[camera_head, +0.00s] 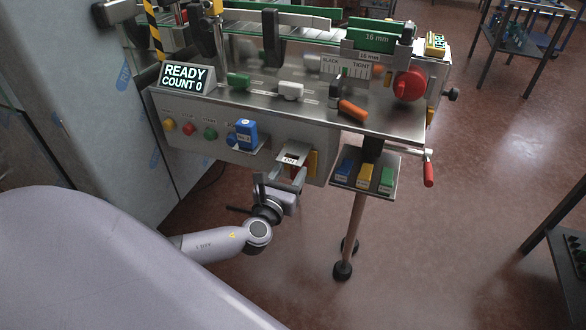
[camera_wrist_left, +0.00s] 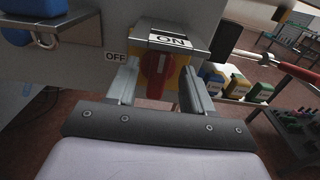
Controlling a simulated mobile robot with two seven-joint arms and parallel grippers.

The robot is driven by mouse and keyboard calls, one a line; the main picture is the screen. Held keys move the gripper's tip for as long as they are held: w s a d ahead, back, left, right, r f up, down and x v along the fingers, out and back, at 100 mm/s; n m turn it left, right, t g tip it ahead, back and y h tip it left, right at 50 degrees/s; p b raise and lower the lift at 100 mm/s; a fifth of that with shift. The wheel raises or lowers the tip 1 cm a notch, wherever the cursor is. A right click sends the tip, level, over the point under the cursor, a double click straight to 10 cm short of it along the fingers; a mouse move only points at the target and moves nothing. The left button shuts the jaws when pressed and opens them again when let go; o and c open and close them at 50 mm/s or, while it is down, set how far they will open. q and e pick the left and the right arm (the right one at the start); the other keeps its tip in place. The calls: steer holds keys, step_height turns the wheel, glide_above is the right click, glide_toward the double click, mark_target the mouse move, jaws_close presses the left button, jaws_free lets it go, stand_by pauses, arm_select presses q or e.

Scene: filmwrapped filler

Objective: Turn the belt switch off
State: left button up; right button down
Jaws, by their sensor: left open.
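The belt switch is a red rotary knob (camera_wrist_left: 155,76) on a yellow plate (camera_wrist_left: 174,68), seen in the left wrist view. An ON label (camera_wrist_left: 170,40) is above it and an OFF label (camera_wrist_left: 116,57) is to its left. The knob's handle points roughly up and down. My left gripper (camera_wrist_left: 160,85) is open, with one finger on each side of the knob; I cannot tell whether they touch it. In the head view my left gripper (camera_head: 281,178) is below the machine's front panel, under the ON label (camera_head: 290,160), and the knob is hidden there. My right gripper is not in view.
A tray (camera_head: 345,183) with blue, yellow and green boxes is to the right. A red crank handle (camera_head: 429,174) hangs beyond it. A READY COUNT 0 display (camera_head: 185,78) stands above.

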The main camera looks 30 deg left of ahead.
arm_select(q)
steer(key=shift+x, duration=1.1)
jaws_close()
